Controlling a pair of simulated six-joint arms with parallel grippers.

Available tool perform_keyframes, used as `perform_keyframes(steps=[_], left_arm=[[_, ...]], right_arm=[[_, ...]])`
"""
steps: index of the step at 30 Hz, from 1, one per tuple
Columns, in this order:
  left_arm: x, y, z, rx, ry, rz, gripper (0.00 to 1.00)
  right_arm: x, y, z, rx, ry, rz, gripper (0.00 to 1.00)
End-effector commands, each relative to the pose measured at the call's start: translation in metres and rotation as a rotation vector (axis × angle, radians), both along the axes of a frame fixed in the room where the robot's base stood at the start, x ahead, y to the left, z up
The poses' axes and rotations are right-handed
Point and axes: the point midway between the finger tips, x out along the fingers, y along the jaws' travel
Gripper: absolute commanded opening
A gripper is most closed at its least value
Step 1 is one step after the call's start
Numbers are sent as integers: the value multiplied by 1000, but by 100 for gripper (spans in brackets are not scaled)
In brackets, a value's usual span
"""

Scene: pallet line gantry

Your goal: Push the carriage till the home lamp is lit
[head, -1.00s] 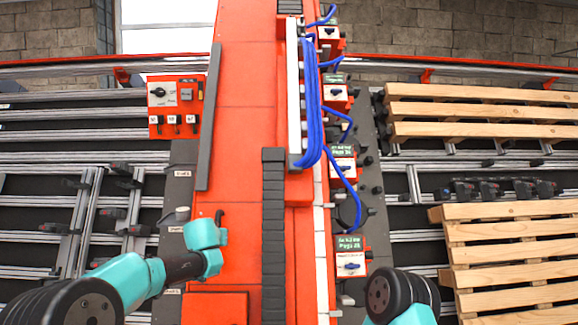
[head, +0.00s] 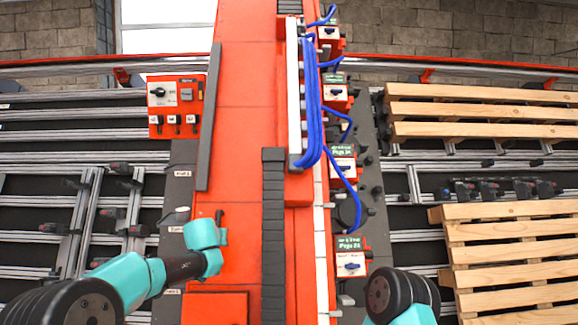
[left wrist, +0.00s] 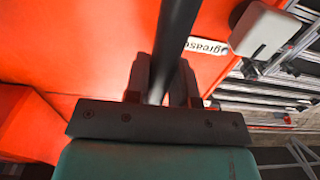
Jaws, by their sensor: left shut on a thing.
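The carriage is probably the broad red body (head: 240,145) running up the middle of the head view. My left gripper (left wrist: 160,82) is shut on a dark round bar (left wrist: 176,35), a handle that stands over red metal in the left wrist view. In the head view the handle's dark top (head: 219,215) shows just beyond my left gripper (head: 218,245). A red control panel (head: 157,117) with a black knob and several switches stands at the left. I cannot tell which part of it, if any, is the home lamp, or whether it is lit. My right gripper is out of view.
Blue hoses (head: 312,100) and several switch boxes (head: 350,264) line the right side. Wooden pallets (head: 515,270) lie at the right. Metal rails (head: 80,158) run across the left. A white block (left wrist: 262,28) sits beside the red metal, near a "grease" label (left wrist: 205,46).

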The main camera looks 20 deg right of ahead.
Motion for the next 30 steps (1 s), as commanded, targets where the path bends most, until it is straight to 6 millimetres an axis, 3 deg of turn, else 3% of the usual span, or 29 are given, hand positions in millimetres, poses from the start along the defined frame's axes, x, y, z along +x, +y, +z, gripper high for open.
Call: perform_keyframes(steps=[11,30], left_arm=[[1,3,0,0,0,1,0],[8,34,3,2,-3,12,0]], right_arm=[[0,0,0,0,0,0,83],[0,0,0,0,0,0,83]])
